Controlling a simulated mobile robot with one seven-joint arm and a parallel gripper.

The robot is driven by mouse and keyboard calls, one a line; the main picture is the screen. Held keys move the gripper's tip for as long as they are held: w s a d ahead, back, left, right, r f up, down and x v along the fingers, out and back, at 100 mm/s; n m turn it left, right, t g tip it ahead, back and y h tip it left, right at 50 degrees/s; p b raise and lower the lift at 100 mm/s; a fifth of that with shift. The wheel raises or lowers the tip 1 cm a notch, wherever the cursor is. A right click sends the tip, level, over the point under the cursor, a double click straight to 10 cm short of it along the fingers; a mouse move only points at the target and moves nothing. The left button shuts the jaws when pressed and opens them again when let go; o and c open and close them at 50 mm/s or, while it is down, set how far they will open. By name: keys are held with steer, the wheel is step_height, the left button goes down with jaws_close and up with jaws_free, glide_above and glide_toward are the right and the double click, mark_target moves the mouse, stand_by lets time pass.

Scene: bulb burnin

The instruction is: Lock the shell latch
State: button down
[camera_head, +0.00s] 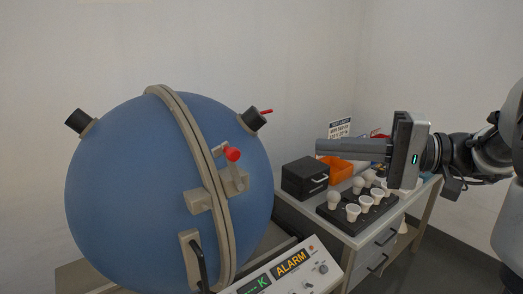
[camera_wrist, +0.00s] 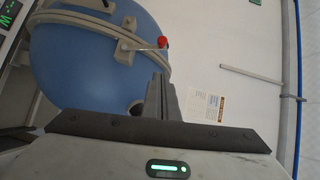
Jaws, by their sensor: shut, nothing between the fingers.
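The shell is a large blue sphere (camera_head: 135,185) with a beige flanged seam running over it. The latch (camera_head: 233,155) sits on the seam's right side, with a red knob on its lever and beige blocks at the seam. In the wrist view the red latch knob (camera_wrist: 162,42) shows at the end of a lever, above and apart from my fingers. My gripper (camera_head: 318,147) is shut and empty, pointing left, to the right of the latch with a clear gap. Its fingers also show together in the wrist view (camera_wrist: 160,84).
A bench (camera_head: 345,238) at right holds a black box (camera_head: 304,178), an orange bin (camera_head: 341,170) and a dark tray (camera_head: 343,218) with several white bulbs, below my gripper. An alarm panel (camera_head: 285,272) stands in front of the sphere. A black handle (camera_head: 199,262) juts out low on the shell.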

steer(key=shift+a, duration=0.1)
steer(key=s+a+x, duration=0.1)
steer(key=s+x, duration=0.1)
steer(key=x, duration=1)
steer(key=shift+s+a+f+p, duration=0.15)
steer(key=shift+a+p, duration=0.1)
steer(key=shift+p, duration=0.2)
